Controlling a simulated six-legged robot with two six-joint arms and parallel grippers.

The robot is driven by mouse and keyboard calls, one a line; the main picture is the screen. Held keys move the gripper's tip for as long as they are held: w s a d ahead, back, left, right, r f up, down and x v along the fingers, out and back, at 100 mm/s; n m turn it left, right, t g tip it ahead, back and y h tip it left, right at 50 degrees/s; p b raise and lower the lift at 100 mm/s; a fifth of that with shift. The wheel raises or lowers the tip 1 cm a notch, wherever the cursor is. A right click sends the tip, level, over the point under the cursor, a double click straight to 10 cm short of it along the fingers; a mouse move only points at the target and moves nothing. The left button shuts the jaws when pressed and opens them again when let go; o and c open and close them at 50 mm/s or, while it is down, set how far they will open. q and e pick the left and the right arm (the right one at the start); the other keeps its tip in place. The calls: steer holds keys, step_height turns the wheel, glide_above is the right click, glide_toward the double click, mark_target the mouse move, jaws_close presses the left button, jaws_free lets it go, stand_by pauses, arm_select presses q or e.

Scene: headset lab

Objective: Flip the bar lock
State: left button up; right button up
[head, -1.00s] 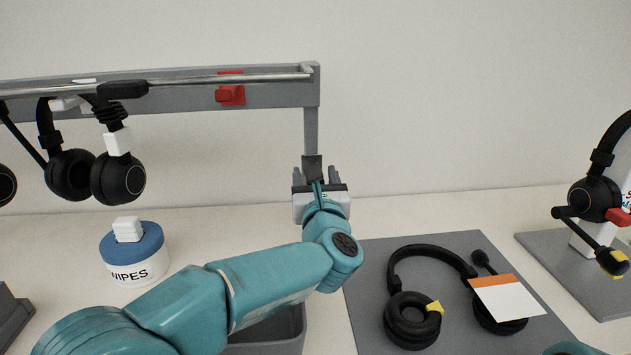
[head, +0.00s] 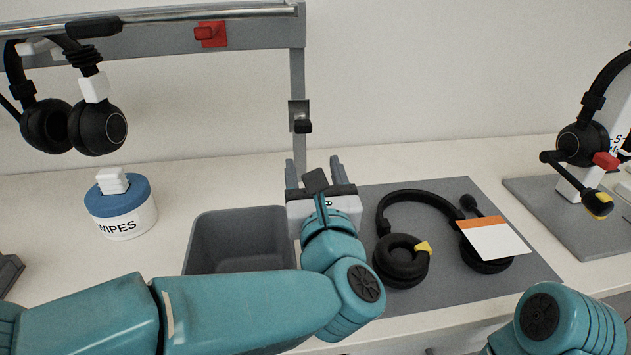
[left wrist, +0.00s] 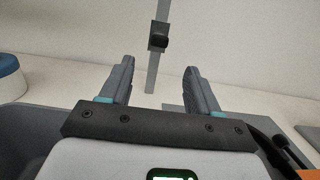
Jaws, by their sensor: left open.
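A red block on a red plate (head: 210,34) is fixed to the grey beam behind the metal bar (head: 150,17). A black latch-like piece (head: 302,125) sits on a dark plate on the grey post under the bar's right end. It also shows in the left wrist view (left wrist: 157,41). I cannot tell which of these is the bar lock. My left gripper (head: 313,163) is open and empty, in front of the post and below the black piece. In the left wrist view its fingers (left wrist: 160,75) stand apart, with the post between and beyond them. My right gripper is out of view.
Headsets (head: 95,125) hang from the bar at left. A wipes tub (head: 120,210) and an open grey bin (head: 240,215) stand below. A headset (head: 402,262) with a card (head: 493,238) lies on a grey mat (head: 455,190). Another headset (head: 583,140) is on a stand at right.

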arm_select(q)
steer(key=shift+v, duration=0.95)
